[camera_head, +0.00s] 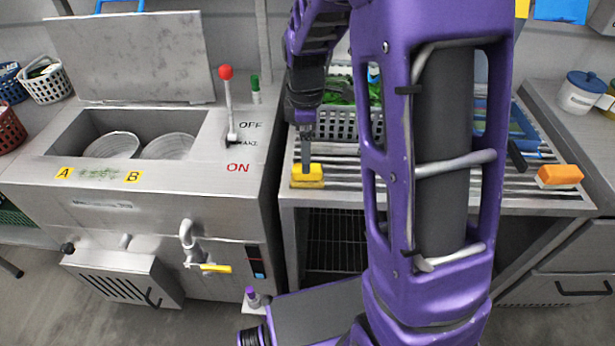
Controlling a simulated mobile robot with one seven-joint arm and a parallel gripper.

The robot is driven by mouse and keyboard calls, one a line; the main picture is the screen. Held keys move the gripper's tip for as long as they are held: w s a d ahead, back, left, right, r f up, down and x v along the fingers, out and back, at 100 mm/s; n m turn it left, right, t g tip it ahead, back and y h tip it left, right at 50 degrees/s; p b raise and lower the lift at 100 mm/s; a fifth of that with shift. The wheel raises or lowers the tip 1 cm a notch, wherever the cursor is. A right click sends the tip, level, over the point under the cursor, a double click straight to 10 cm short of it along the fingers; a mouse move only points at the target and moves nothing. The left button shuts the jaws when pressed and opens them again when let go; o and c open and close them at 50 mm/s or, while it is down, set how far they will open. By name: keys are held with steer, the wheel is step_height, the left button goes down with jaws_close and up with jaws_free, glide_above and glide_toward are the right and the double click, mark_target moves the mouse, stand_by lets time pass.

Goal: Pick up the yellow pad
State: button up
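The yellow pad (307,180) lies at the front left of the slatted metal rack (348,185), near its front edge. My gripper (306,163) points down right at the pad, and its grey finger reaches the pad's top. Only one finger shows clearly, so I cannot tell whether the gripper is open or shut on the pad. The pad appears to rest on the slats; any gap beneath it is too small to see.
My purple arm hides the rack's middle. An orange block (559,175) sits at the rack's right end. A grey basket (338,124) with greens stands behind the pad. At left, a metal washer (62,197) has a red-knobbed lever (229,105) near the rack.

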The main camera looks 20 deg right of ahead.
steer(key=f, duration=0.4)
steer(key=f+b, duration=0.1)
steer(key=f, duration=0.1)
steer(key=shift+s+d, duration=0.1)
steer(key=shift+d, duration=0.3)
steer(key=shift+f, duration=0.6)
steer(key=shift+c, duration=0.3)
steer(key=c, duration=1.3)
step_height(320, 180, up, 10)
steer(key=shift+r+p, duration=0.1)
steer(key=shift+p, duration=0.7)
